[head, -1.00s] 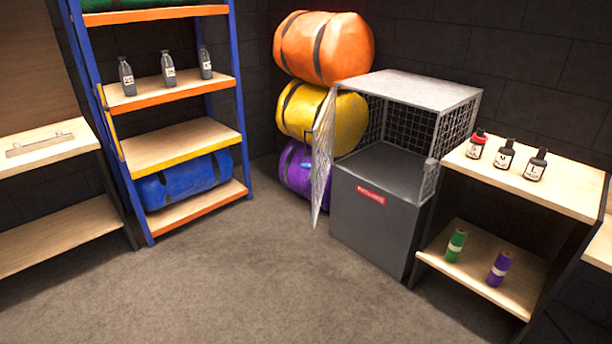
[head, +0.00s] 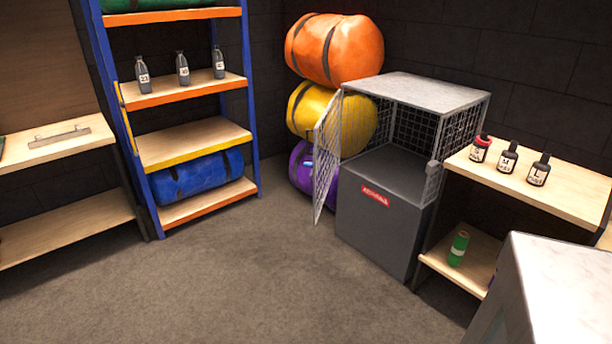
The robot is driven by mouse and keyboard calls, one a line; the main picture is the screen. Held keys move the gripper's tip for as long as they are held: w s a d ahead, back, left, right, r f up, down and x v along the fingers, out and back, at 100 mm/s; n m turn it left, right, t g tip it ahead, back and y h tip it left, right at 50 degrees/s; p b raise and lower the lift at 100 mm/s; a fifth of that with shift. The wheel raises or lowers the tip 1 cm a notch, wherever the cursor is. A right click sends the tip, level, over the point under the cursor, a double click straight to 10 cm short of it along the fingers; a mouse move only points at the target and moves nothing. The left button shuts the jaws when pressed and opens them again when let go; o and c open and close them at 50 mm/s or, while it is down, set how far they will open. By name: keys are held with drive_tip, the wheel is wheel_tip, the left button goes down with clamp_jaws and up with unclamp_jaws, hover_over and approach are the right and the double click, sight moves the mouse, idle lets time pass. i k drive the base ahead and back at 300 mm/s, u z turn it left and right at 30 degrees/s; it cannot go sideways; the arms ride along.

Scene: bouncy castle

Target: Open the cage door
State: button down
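The cage (head: 440,92) is a wire-mesh box with a pale frame on a dark grey base (head: 375,222) with a red label. Its mesh door (head: 327,160) is hinged at the cage's left front edge. The door stands open, swung outward to the left, and the cage front is uncovered. The inside of the cage looks empty. A small grey fitting shows on the cage's right front post. My gripper is not in view.
Orange (head: 335,50), yellow (head: 352,118) and purple (head: 300,165) rolls are stacked left of the cage. A shelf (head: 560,190) with bottles stands right. A pale blocky shape fills the lower right corner. Floor (head: 270,265) before the cage is clear.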

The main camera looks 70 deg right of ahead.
sight(316, 166)
drive_tip(key=u, duration=0.2)
drive_tip(key=k, duration=1.4)
drive_tip(key=z, duration=1.1)
drive_tip(key=i, duration=1.05)
drive_tip(key=u, duration=0.1)
